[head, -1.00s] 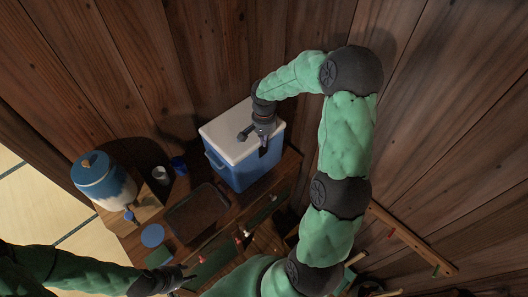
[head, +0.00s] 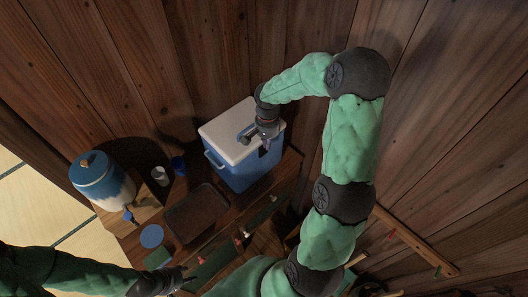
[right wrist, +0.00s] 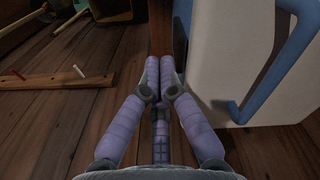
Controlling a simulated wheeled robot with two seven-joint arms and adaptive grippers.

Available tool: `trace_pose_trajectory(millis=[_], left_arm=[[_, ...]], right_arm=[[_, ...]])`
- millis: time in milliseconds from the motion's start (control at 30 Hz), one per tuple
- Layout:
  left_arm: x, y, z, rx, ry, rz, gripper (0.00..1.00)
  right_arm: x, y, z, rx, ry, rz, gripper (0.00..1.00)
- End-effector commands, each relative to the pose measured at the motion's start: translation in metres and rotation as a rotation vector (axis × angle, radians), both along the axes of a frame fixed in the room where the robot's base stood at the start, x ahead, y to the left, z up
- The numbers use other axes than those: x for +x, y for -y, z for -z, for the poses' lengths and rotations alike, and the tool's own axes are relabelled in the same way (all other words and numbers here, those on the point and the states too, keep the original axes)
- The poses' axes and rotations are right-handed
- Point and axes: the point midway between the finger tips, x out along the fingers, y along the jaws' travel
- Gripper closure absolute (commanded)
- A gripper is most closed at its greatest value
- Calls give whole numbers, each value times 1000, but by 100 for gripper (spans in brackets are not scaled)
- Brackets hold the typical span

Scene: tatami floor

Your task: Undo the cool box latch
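The cool box (head: 232,172) is blue with a white lid (head: 222,128), and its lid is down. In the right wrist view the white lid (right wrist: 225,45) fills the right side, with a blue handle (right wrist: 282,65) on it. My right gripper (head: 265,147) is at the box's front right edge, pointing down. In the right wrist view its two purple fingers (right wrist: 160,68) are together beside the box wall, with nothing clear between them. I cannot make out the latch; the gripper covers that edge. My left gripper (head: 187,281) is low at the left, away from the box; its fingers are too small to judge.
The box stands on a wooden cabinet against a plank wall. To its left are a dark tray (head: 197,212), a blue cup (head: 178,164), a white cup (head: 160,175) and a blue-and-white jug (head: 103,180). A wooden rail (head: 415,240) is at the right.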

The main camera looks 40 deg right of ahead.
Motion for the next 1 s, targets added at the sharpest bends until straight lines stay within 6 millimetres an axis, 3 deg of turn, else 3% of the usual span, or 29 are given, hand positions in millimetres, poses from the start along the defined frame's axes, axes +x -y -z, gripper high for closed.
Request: trace_pose_trajectory(millis=[1000], left_arm=[[0,0,8,0,0,0,60]], right_arm=[[-11,1,7,0,0,0,100]])
